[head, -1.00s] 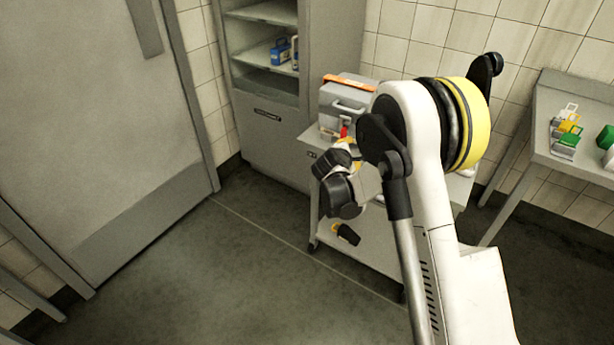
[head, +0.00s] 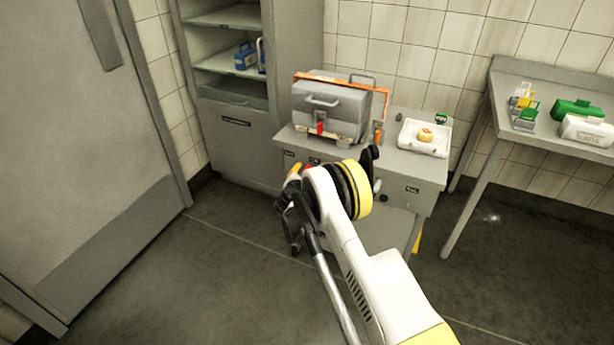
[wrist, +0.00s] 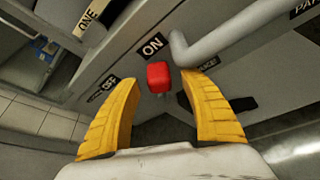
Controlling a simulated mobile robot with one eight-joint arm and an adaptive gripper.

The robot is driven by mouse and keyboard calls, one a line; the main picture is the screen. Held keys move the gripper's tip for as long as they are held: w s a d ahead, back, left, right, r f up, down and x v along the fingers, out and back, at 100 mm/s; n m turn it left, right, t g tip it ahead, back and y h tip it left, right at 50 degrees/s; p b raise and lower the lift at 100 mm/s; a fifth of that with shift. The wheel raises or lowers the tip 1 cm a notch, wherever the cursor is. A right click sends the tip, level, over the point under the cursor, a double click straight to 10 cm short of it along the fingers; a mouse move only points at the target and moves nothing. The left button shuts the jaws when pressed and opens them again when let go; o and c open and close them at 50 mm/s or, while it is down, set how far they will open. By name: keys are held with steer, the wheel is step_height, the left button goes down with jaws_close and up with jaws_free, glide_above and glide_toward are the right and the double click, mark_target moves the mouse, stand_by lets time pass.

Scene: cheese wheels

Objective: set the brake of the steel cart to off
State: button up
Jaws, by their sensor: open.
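The steel cart (head: 408,168) stands against the tiled wall in the head view, with my arm in front of it. In the wrist view, a red brake knob (wrist: 159,77) stands out from the cart's front panel, close under the "ON" label (wrist: 152,45). The "OFF" label (wrist: 107,86) lies to its left, and a partly hidden label ending in "AKE" (wrist: 207,64) to its right. My gripper (wrist: 160,88) is open, its yellow fingers on either side of the knob. I cannot tell whether they touch it. In the head view my arm mostly hides the knob.
A grey pipe-like handle (wrist: 225,38) runs close above the right finger. A cabinet (head: 235,130) stands left and a side table (head: 505,125) right.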

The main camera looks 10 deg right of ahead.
steer(key=shift+x, duration=0.95)
jaws_close()
